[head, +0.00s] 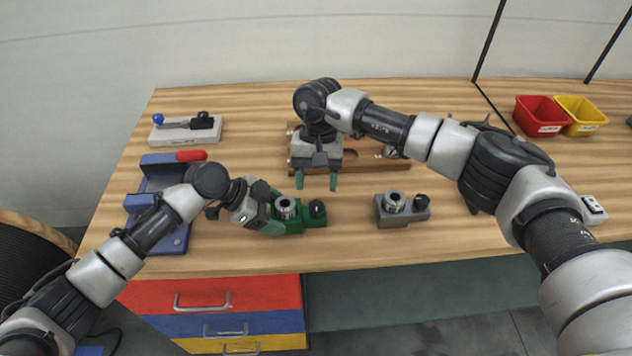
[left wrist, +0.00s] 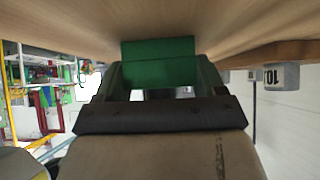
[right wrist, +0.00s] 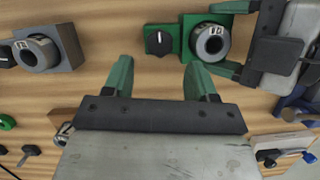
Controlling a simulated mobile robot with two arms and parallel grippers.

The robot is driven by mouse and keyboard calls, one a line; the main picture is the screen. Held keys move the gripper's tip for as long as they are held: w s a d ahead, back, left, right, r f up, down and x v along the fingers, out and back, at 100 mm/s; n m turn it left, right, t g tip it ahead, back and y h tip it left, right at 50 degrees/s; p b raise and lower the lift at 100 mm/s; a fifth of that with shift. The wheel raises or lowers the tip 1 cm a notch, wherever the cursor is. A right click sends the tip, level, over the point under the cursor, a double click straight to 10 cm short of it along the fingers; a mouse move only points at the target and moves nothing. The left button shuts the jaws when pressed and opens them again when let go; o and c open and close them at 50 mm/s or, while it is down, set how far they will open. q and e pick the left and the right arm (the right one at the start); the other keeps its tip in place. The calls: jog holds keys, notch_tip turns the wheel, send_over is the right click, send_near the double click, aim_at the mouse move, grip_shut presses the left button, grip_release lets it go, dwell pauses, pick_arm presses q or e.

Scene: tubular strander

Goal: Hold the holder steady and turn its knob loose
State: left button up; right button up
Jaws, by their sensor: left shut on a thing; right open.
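The green holder (head: 292,227) sits near the table's front edge, with a metal ring marked 10 and a black knob (head: 317,208) on its right side. My left gripper (head: 273,213) is shut on the holder's left end. The left wrist view shows the green block (left wrist: 160,62) between its fingers. My right gripper (head: 317,184) is open and empty, pointing down just behind and above the knob. In the right wrist view the knob (right wrist: 158,40) lies beyond the gap between the open fingertips (right wrist: 160,68), apart from both; its white mark points up.
A similar grey holder (head: 402,210) with a black knob stands to the right. A wooden rack (head: 380,165) lies behind my right gripper. A blue fixture (head: 175,240) is at the left, and red (head: 540,115) and yellow (head: 582,115) bins are at the back right.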

pick_arm(q)
jog(key=o, duration=1.5)
jog(key=v, duration=1.2)
